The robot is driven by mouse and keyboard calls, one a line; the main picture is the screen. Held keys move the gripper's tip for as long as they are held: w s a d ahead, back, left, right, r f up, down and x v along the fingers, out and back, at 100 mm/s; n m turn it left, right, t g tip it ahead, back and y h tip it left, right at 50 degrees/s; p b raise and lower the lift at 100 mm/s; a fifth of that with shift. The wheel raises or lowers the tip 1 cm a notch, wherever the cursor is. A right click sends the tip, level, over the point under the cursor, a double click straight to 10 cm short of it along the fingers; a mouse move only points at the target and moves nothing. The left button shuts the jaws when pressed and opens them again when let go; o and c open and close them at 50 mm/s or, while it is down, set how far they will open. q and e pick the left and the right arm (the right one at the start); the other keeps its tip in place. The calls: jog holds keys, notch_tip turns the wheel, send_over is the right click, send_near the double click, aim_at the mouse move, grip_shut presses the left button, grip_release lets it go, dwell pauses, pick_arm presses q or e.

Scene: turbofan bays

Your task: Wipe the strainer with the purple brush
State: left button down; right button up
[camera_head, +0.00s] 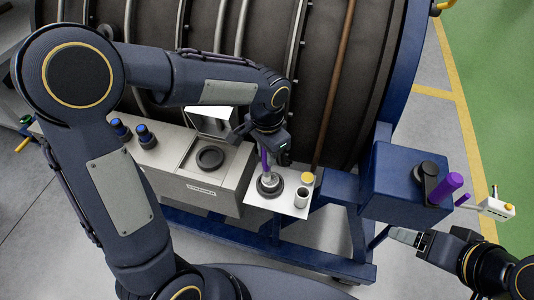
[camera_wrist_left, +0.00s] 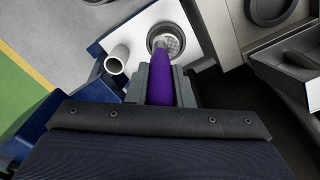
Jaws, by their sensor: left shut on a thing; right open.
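My left gripper (camera_head: 266,150) is shut on the purple brush (camera_head: 264,161), whose handle points down over the small white shelf. In the left wrist view, the purple handle (camera_wrist_left: 162,78) lies between the fingers (camera_wrist_left: 160,80). Its pale tip reaches a round metal piece with small holes, which looks like the strainer (camera_wrist_left: 173,42). In the head view the strainer (camera_head: 270,188) sits in a dark ring, partly covered by the brush. I cannot tell whether the bristles touch it. My right gripper (camera_head: 408,237) is open and empty at the lower right.
A pale metal cup (camera_head: 301,197) and a yellow-topped piece (camera_head: 307,179) stand right of the strainer on the white shelf (camera_head: 286,208). A grey labelled box (camera_head: 228,187) with a dark ring is to the left. A blue box (camera_head: 400,178) with a purple-handled lever (camera_head: 446,188) is right.

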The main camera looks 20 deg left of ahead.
pick_arm(q)
jog(key=shift+r+p, duration=1.1)
jog(key=shift+r, duration=0.6)
